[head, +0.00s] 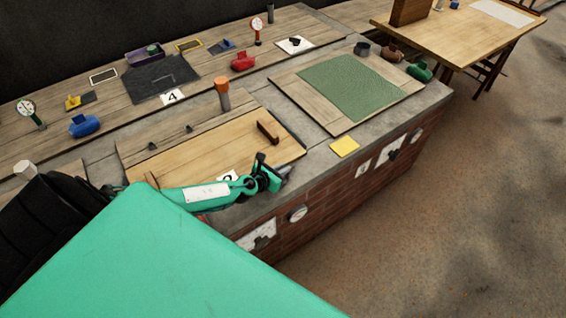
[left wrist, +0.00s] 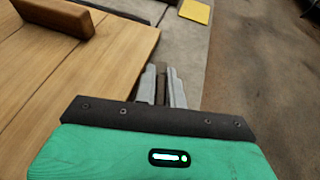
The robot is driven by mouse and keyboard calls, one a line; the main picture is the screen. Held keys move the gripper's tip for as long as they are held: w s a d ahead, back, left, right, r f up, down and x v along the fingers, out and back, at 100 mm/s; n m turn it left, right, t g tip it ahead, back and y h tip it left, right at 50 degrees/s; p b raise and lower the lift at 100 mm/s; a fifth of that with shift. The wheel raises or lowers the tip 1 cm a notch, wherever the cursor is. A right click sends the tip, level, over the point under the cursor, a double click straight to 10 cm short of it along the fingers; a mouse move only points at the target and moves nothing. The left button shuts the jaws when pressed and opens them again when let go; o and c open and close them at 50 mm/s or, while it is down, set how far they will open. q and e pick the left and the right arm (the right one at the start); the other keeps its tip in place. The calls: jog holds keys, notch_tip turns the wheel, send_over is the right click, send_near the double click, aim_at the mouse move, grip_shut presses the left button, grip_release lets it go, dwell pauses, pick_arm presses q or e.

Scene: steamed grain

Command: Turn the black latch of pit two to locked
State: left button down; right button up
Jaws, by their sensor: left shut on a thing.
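The wooden lid of pit two (head: 185,158) lies flat on the grey bench top, with a card (head: 228,177) partly hidden by my arm. Its dark wooden handle (head: 268,132) stands up from it and also shows in the left wrist view (left wrist: 58,14). My left gripper (head: 286,172) is low at the lid's front right edge. In the left wrist view its fingers (left wrist: 161,88) are shut on a narrow dark piece, the black latch (left wrist: 161,70), beside the lid's edge. The fingers hide most of the latch, so its turn cannot be told. My right gripper is out of view.
A pit with a green mat (head: 350,86) lies to the right, with a yellow note (head: 344,146) before it. An orange-topped cylinder (head: 223,95) stands behind the lid. The brick front (head: 345,185) drops to open floor.

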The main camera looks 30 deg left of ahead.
pick_arm(q)
jog(key=n+y+p, duration=0.1)
jog(key=p, duration=0.1)
jog(key=n+y+p, duration=0.2)
jog(key=shift+a+r, duration=0.15)
jog(key=shift+r, duration=0.15)
jog(key=n+y, duration=0.1)
jog(key=n+y+p, duration=0.1)
jog(key=y, duration=0.1)
jog(key=shift+s+a+f+n+g+y+p, duration=0.1)
jog(key=shift+a+f+n+g+y+p, duration=0.1)
jog(key=shift+a+n+g+y+p, duration=0.15)
jog(key=shift+n+g+y, duration=0.35)
jog(key=shift+n+y, duration=0.5)
jog(key=shift+n, duration=0.1)
jog(key=n+y, duration=0.1)
jog(key=n+g+y, duration=0.1)
jog(key=g, duration=0.1)
jog(key=shift+s+a+f+n+y, duration=0.15)
jog(key=shift+a+n+y, duration=0.1)
jog(key=shift+n+y, duration=0.15)
jog(key=n+g+y, duration=0.2)
jog(key=n, duration=0.1)
jog(key=n+g+y+b, duration=0.1)
jog(key=g, duration=0.1)
jog(key=shift+s+a+n, duration=0.3)
jog(key=shift+s+a, duration=0.05)
jog(key=shift+s, duration=0.05)
jog(key=shift+g, duration=0.4)
